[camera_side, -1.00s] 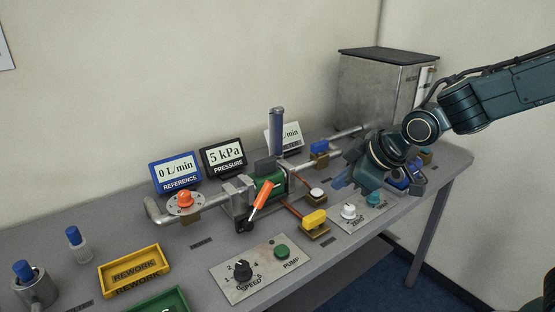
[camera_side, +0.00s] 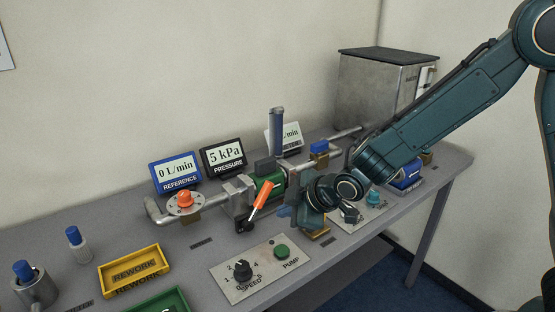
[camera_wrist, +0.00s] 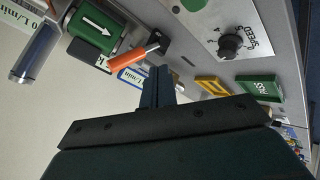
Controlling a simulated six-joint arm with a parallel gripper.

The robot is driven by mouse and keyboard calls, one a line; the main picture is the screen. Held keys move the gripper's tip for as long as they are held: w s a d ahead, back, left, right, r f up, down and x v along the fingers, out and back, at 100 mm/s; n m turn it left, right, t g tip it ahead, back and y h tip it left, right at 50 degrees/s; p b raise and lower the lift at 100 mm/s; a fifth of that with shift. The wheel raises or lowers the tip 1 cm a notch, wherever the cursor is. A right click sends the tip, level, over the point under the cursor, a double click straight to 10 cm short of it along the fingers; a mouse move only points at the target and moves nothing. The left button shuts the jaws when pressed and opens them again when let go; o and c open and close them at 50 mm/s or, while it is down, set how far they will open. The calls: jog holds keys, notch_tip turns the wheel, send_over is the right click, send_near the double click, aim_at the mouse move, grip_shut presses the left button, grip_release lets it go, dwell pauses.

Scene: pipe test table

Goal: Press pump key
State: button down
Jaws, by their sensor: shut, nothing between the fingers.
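The pump key is a round green button (camera_side: 282,251) marked PUMP, on the right part of a grey panel (camera_side: 240,292) that also carries a black SPEED knob (camera_side: 243,271). In the wrist view the panel (camera_wrist: 262,20) shows at the upper right with the knob (camera_wrist: 230,43). My gripper (camera_side: 287,211) is above and behind the button in the side view, apart from it. Its fingers (camera_wrist: 157,78) are shut and empty in the wrist view.
An orange-handled lever (camera_side: 262,199) on the green pipe unit (camera_side: 268,184) is close to my fingers. Yellow (camera_side: 134,270) and green (camera_side: 160,302) trays lie left of the panel. A REFERENCE display (camera_side: 176,171) reads 0 L/min; a PRESSURE display (camera_side: 223,158) reads 5 kPa.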

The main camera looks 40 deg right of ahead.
aim_at(286, 252)
jog(key=shift+f, duration=0.1)
dwell(0.3)
jog(key=shift+f, duration=4.35)
jog(key=shift+f, duration=0.8)
jog(key=shift+r, duration=0.8)
jog(key=shift+r, duration=0.15)
jog(key=shift+r, duration=2.4)
